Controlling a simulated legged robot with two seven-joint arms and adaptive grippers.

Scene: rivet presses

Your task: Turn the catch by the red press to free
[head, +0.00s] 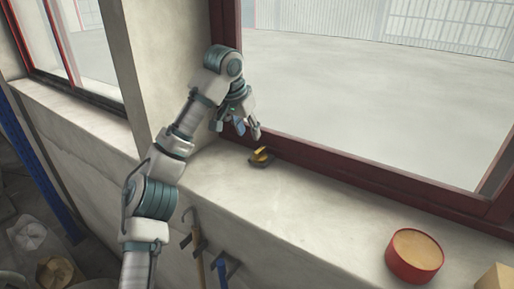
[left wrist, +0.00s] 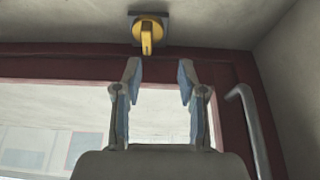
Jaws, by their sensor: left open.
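The catch (head: 261,154) is a small yellow handle on a dark grey base on the pale window sill, close to the dark red window frame. In the left wrist view, the catch (left wrist: 148,32) is a yellow knob on a square grey plate, its lever pointing down the picture towards my fingers. My left gripper (head: 237,130) is above and slightly left of the catch in the head view. Its two fingers (left wrist: 160,70) are apart and empty, with a gap between them and the lever. No press is recognisable in either view. My right gripper is not in view.
A round red tin (head: 414,256) with a tan top stands on the sill at the right, beside a tan block (head: 496,278). The sill between catch and tin is clear. A grey bent handle (left wrist: 248,120) is on the frame, right of my fingers in the wrist view.

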